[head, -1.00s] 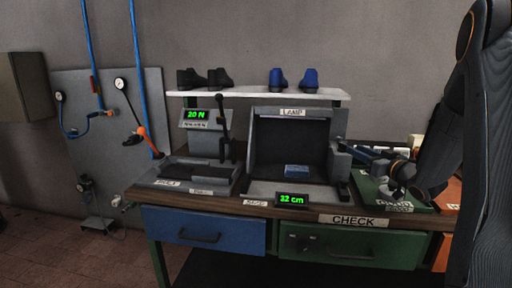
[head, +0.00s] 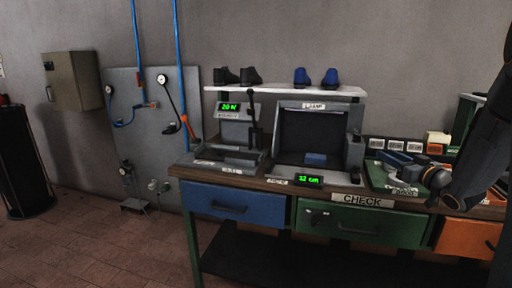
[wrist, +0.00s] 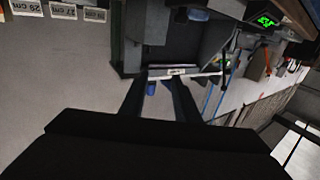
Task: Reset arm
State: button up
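My arm comes in from the right edge of the head view, with its lower end over the green mat at the bench's right part. My gripper (head: 386,157) points left there, with slim blue-grey fingers small in view. In the wrist view my gripper's two dark fingers (wrist: 154,96) stand apart with nothing held between them. The green mat (head: 376,178) is partly hidden by my arm.
Black shoes (head: 238,76) and blue shoes (head: 316,77) stand on the shelf. Floor at left (head: 90,240) is clear.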

jog(key=s+a+f+m+g+h, duration=0.3)
jog(key=s+a+f+g+h, duration=0.3)
jog(key=s+a+f+g, duration=0.6)
jog(key=s+a+g, duration=0.1)
jog(key=s+a, duration=0.3)
jog(key=s+a+f+g+y, duration=0.1)
jog(key=s+a, duration=0.3)
jog(key=s, duration=0.8)
jog(key=s+a+g, duration=0.3)
jog(key=s+a, duration=0.2)
jog(key=s, duration=0.3)
jog(key=shift+s+a+f, duration=0.35)
jog(key=shift+f, duration=0.05)
jog(key=shift+o, duration=0.3)
